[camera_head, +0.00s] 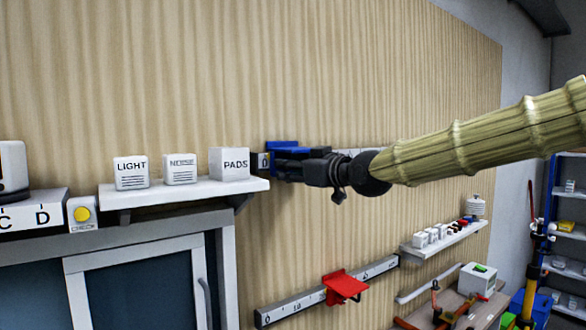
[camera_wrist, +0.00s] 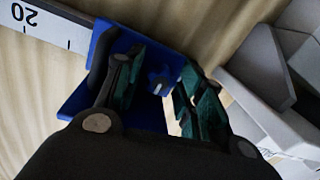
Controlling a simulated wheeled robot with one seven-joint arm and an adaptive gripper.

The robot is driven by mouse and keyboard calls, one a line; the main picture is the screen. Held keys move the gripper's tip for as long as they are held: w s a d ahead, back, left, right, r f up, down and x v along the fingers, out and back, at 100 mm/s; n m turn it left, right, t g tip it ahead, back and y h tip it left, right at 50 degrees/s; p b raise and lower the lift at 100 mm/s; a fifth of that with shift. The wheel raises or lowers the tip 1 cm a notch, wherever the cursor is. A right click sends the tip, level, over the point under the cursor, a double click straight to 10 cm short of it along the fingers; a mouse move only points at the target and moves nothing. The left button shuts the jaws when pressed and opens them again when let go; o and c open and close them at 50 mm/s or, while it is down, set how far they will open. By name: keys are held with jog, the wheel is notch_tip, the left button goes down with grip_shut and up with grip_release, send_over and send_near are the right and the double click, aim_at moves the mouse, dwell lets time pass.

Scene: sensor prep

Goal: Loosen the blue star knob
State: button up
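A blue carriage (camera_head: 284,145) sits on the upper wall rail, right of the white shelf. My gripper (camera_head: 290,168) is at it from the right and hides much of it. In the wrist view, the blue carriage (camera_wrist: 77,101) shows as an angled blue bracket behind and around my fingers. My gripper's dark green fingers (camera_wrist: 163,84) are apart, one on each side of a gap. Blue surface and a small pale detail show in that gap.
A white shelf (camera_head: 190,194) with boxes, including the PADS box (camera_head: 229,163), stands close left of my gripper. The upper rail (camera_wrist: 49,33) carries a scale. A lower rail (camera_head: 290,310) bears a red carriage (camera_head: 344,284). The wooden wall above is clear.

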jog(key=v, duration=1.2)
dwell(0.3)
